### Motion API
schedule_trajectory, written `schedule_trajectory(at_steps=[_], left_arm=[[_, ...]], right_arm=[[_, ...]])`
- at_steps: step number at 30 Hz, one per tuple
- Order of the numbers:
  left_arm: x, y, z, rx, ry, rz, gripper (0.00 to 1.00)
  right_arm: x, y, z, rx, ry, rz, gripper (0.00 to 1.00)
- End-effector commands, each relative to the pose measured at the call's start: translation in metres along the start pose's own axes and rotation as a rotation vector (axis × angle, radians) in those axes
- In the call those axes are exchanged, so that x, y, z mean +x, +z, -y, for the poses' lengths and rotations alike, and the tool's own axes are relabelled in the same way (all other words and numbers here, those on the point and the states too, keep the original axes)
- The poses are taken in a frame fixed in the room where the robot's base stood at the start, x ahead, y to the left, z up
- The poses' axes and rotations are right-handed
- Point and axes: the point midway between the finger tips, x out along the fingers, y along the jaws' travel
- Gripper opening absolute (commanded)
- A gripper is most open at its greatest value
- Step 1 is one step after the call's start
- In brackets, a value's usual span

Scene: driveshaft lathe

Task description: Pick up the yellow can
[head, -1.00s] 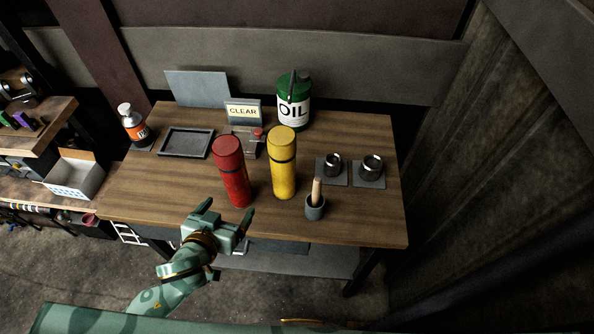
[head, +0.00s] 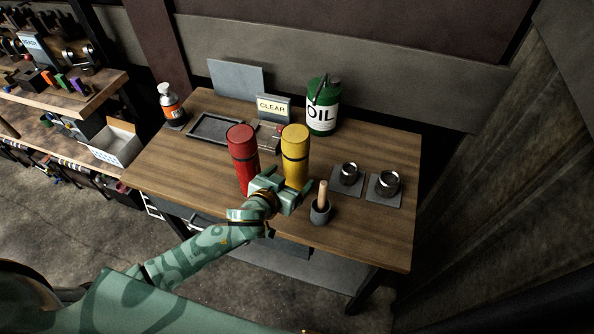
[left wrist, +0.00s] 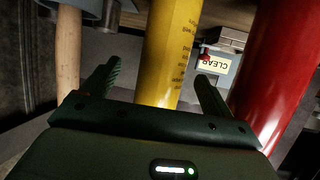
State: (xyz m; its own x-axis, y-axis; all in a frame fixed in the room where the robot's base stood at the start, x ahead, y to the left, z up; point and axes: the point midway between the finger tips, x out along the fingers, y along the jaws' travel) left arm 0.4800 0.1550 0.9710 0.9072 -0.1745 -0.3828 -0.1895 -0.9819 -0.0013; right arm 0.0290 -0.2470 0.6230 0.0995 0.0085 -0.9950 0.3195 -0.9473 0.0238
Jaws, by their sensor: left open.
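The yellow can (head: 295,150) stands upright on the wooden table, with a dark band around its upper part. My left gripper (head: 282,184) is open at the near side of the can, and its hand hides the can's foot in the head view. In the left wrist view the yellow can (left wrist: 171,55) stands between the two open fingers (left wrist: 158,88), with a gap on each side. I cannot tell how deep between the fingers it is. My right gripper is not in view.
A red can (head: 242,155) stands close to the left of the yellow one. A small pot with a wooden handle (head: 321,209) stands to the right. An oil can (head: 322,108), a CLEAR sign (head: 272,106) and a dark tray (head: 214,128) are farther back. The table's right front is clear.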

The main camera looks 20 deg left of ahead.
Motion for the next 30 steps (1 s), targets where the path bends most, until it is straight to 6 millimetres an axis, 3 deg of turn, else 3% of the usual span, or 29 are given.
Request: schedule_trajectory(at_steps=[11,19,20,26,30], left_arm=[[0.05,0.004,0.004,0.001,0.0,0.0,0.87],[0.054,0.003,0.004,0.0,0.001,0.001,0.87],[0.054,0.003,0.004,0.0,0.001,0.001,0.84],[0.054,0.003,0.004,0.0,0.001,0.001,0.28],[0.054,0.002,0.004,-0.001,0.001,-0.001,0.25]], right_arm=[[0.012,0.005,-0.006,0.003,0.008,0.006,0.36],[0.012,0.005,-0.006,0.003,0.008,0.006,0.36],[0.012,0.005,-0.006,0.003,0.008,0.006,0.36],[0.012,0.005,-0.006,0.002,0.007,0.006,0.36],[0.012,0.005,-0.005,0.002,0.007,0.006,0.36]])
